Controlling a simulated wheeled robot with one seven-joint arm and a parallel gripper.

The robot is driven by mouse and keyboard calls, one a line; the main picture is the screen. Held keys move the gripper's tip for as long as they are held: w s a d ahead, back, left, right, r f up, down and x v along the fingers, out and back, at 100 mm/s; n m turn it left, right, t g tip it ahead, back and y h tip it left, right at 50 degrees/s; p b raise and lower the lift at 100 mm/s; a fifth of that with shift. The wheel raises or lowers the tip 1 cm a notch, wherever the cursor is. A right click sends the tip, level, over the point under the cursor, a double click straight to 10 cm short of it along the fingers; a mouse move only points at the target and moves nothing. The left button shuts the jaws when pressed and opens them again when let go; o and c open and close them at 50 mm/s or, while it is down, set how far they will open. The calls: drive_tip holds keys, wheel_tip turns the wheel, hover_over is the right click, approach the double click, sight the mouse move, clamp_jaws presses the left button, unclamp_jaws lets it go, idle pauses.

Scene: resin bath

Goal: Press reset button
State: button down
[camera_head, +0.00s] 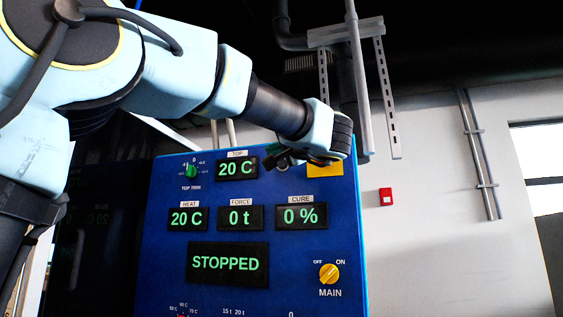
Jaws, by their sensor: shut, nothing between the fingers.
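A blue control panel (160,240) stands in front of me with lit displays, knobs and labels. No button marked reset can be made out. A yellow plate (325,170) at the panel's upper right is partly covered by my wrist, and what it carries is hidden. My gripper (284,160) is shut and empty. It is in front of the upper part of the panel, just right of the top "20 C" display (237,169). I cannot tell whether it touches the panel.
The main display (228,264) reads STOPPED. The yellow MAIN knob (329,273) is at lower right, and a green top trim knob (192,171) at upper left. A red box (386,197) is on the white wall. Pipes (360,80) hang behind the panel.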

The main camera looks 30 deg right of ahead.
sight(283, 161)
drive_tip(key=w+d+p, duration=0.3)
drive_tip(key=w+d, duration=0.2)
drive_tip(key=shift+w, duration=0.3)
idle(1.9)
drive_tip(key=shift+w+d, duration=0.3)
drive_tip(key=shift+w+d, duration=0.35)
idle(0.9)
idle(0.3)
drive_tip(key=shift+s+a+f+b, duration=0.1)
drive_tip(key=shift+s+a+b, duration=0.35)
drive_tip(key=shift+b, duration=0.5)
drive_tip(key=shift+s+a, duration=0.15)
drive_tip(key=shift+s, duration=0.1)
